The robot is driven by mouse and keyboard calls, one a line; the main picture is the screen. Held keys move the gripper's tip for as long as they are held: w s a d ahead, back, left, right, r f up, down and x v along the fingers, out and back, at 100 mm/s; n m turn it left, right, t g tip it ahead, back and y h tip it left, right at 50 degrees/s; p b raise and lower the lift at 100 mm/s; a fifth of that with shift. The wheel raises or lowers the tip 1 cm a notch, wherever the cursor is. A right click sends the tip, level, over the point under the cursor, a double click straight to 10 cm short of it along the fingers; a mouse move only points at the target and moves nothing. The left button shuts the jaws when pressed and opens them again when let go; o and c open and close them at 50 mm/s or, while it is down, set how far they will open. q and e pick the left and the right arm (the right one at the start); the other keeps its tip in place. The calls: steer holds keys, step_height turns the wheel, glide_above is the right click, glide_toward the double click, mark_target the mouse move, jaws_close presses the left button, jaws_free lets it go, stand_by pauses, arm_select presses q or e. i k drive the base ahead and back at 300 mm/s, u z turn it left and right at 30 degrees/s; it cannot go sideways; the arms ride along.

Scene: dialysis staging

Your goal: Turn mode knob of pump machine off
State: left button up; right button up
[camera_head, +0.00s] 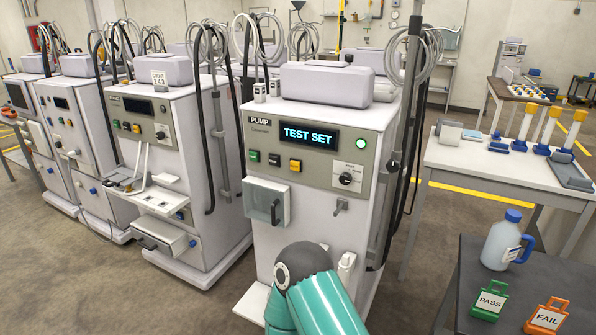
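The pump machine (320,215) stands in the middle, upright, labelled PUMP, with its front towards me. Its lit display (309,137) reads TEST SET. The mode knob (346,179) is a small dark round knob with a light mark, on the right of the front panel. Its printed labels are too small to read, so I cannot tell its setting. A teal arm link of mine with a dark round joint shows in front of the machine's lower part. Neither of my grippers shows, and nothing covers the knob.
Green, dark and yellow buttons (274,160) sit left of the knob, with a round green light (361,143) above it. Other machines (165,140) stand close on the left. A dark table (470,285) at lower right holds a jug (500,245), a PASS tag (490,299) and a FAIL tag (547,317).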

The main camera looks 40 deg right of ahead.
mark_target(345, 178)
steer(key=z, duration=0.1)
steer(key=i, duration=1)
steer(key=z, duration=0.85)
steer(key=i, duration=0.4)
steer(key=z, duration=0.3)
steer(key=k, duration=0.9)
steer(key=z, duration=0.2)
steer(key=i, duration=0.9)
steer(key=u, duration=0.1)
